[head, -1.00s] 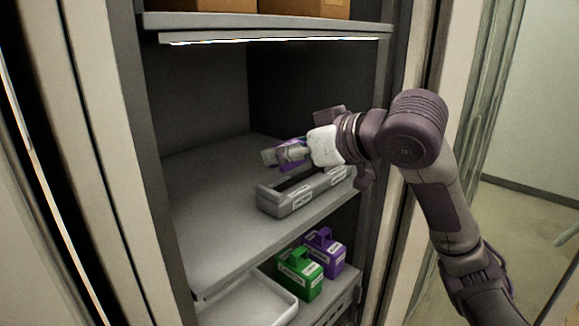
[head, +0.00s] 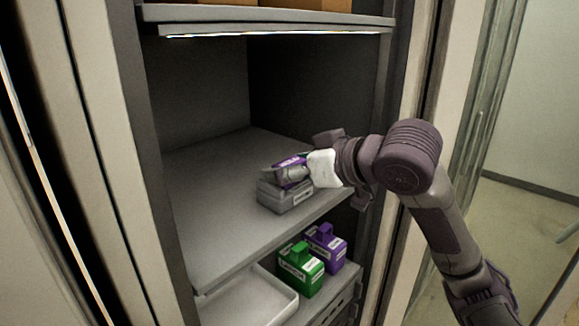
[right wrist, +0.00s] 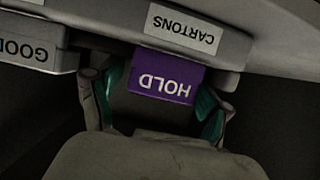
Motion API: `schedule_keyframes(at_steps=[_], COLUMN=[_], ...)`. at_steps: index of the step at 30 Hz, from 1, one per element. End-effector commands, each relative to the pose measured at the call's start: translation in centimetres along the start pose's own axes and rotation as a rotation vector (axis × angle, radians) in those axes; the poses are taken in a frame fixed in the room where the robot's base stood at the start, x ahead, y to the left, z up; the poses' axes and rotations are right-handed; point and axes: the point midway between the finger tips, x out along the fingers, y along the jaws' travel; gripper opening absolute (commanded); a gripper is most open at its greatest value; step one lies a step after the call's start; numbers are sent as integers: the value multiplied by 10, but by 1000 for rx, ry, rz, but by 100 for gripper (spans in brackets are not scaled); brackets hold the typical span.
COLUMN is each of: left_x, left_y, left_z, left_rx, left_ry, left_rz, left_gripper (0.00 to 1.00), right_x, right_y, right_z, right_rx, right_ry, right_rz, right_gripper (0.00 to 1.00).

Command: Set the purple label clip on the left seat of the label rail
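The purple label clip, marked HOLD, is in my right gripper (head: 284,174), which is over the left end of the grey label rail (head: 283,202) on the middle shelf. The clip (head: 292,161) shows only in part in the head view. In the right wrist view the clip (right wrist: 168,78) lies between the teal-padded fingers of the gripper (right wrist: 155,105), its face upside down, close by the rail's CARTONS label (right wrist: 183,30). Whether it touches the seat is hidden. The rail's right part is behind my gripper and wrist. My left gripper is out of view.
The shelf (head: 215,205) left of the rail is bare. Cabinet side walls and the upper shelf (head: 265,15) bound the space.

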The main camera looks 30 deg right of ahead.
Motion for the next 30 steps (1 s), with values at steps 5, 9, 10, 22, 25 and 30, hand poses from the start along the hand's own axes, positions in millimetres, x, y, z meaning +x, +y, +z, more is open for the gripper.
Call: schedule_keyframes(at_steps=[5, 9, 10, 22, 25, 30], left_x=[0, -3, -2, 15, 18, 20], left_y=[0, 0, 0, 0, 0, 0], left_z=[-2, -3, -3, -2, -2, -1], left_rx=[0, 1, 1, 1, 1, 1], left_ry=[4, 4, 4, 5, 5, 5], left_rz=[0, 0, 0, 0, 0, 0], left_gripper=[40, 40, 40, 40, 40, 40], right_x=[1, -1, -3, -82, -100, -117], right_y=[-2, -2, -2, 1, 0, 0], right_z=[4, -2, -2, -2, -2, -3], right_rx=[-2, -2, -3, -3, -2, -1], right_ry=[-11, -11, -10, -2, -3, -4], right_rz=[-4, -5, -3, 4, 4, 1], right_gripper=[87, 87, 87, 87, 87, 87])
